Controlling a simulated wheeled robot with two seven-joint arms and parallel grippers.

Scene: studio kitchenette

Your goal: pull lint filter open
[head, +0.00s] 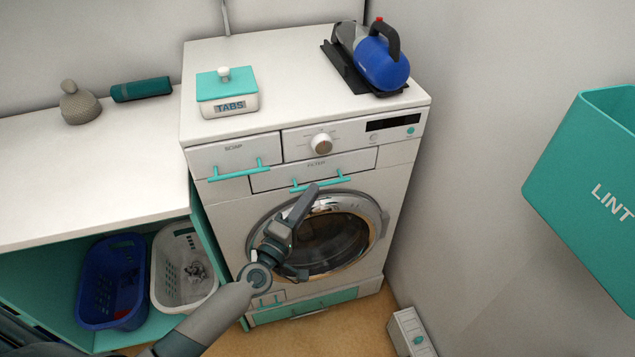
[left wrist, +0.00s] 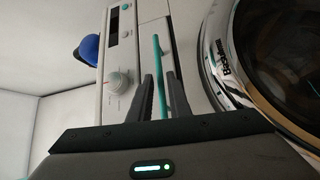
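The lint filter (head: 345,163) is a white drawer front marked FILTER on the washing machine, below the control panel. It looks flush with the machine front. Its teal bar handle (head: 338,181) runs across its lower edge. My left gripper (head: 311,190) reaches up from below, with its tips at the handle's middle. In the left wrist view the two dark fingers (left wrist: 160,78) are apart. The teal handle (left wrist: 156,52) shows upright in the gap between them, with some space at the sides. I cannot tell whether a finger touches it. My right gripper is not in view.
The round glass door (head: 335,240) lies just below the handle, behind my left gripper. The soap drawer (head: 225,158) is to the left. A teal LINT bin (head: 580,175) hangs on the right wall. A tabs box (head: 228,104) and blue appliance (head: 382,65) stand on top.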

